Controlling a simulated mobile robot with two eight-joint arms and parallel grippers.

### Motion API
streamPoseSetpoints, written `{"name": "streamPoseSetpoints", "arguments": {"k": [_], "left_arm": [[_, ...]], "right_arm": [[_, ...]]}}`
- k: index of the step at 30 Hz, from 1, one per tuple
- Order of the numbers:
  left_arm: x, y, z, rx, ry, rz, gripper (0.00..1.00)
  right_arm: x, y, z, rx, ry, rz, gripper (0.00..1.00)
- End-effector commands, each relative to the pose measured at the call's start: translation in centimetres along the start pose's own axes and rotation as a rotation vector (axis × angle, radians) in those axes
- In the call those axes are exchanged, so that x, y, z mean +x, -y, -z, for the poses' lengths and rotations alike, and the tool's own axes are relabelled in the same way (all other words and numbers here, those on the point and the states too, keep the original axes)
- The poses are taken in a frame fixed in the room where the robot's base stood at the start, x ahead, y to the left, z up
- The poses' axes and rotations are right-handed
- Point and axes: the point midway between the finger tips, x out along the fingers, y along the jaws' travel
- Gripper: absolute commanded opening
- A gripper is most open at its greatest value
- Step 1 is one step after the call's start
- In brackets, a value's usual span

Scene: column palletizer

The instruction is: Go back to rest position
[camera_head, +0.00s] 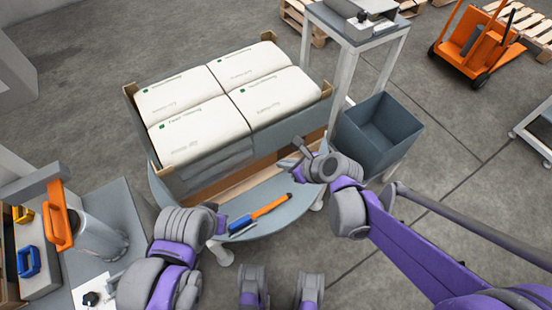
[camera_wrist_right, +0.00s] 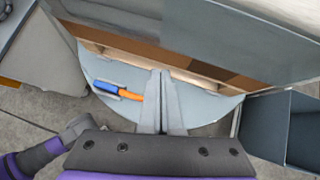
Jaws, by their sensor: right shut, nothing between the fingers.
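My right gripper (camera_head: 291,158) reaches in from the right, in front of the crate and above the rounded grey shelf (camera_head: 190,205). In the right wrist view its two fingers (camera_wrist_right: 160,98) stand together, shut, with nothing between them. My left arm comes in at the lower left. Its gripper (camera_head: 221,222) is mostly hidden behind its own wrist, close to the shelf's left part, so its jaws cannot be made out. A blue and orange hand tool (camera_head: 264,209) lies on the shelf between the two grippers. It also shows in the right wrist view (camera_wrist_right: 122,92), left of the fingers, apart from them.
A crate (camera_head: 222,170) of white bags (camera_head: 205,128) stands behind the shelf. A grey open bin (camera_head: 385,130) is close to my right arm. A bench with a grey cylinder (camera_head: 98,235) and orange handle (camera_head: 58,215) is at the left. Open floor lies at the lower right.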

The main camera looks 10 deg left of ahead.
Motion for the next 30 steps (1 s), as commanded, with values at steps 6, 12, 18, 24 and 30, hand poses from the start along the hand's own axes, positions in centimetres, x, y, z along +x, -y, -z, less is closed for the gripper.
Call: {"name": "streamPoseSetpoints", "arguments": {"k": [6, 12, 18, 24, 30], "left_arm": [[-0.9, 0.0, 0.3, 0.0, -0.004, 0.0, 0.0], [-1.0, 0.0, 0.4, 0.0, -0.004, 0.0, 0.0], [-1.0, 0.0, 0.4, 0.0, -0.004, 0.0, 0.0], [-1.0, 0.0, 0.4, 0.0, -0.004, 0.0, 0.0], [-1.0, 0.0, 0.4, 0.0, -0.004, 0.0, 0.0]], "right_arm": [[-3.2, -0.5, -0.1, 0.0, 0.0, 0.001, 0.0], [-3.9, -0.7, -0.1, 0.0, 0.0, 0.0, 0.0], [-4.0, -0.7, 0.0, -0.009, -0.002, 0.001, 0.0], [-6.6, -0.5, 2.0, -0.291, -0.069, 0.033, 0.0], [-11.8, -0.7, 6.5, -0.9, -0.244, 0.031, 0.0]]}}
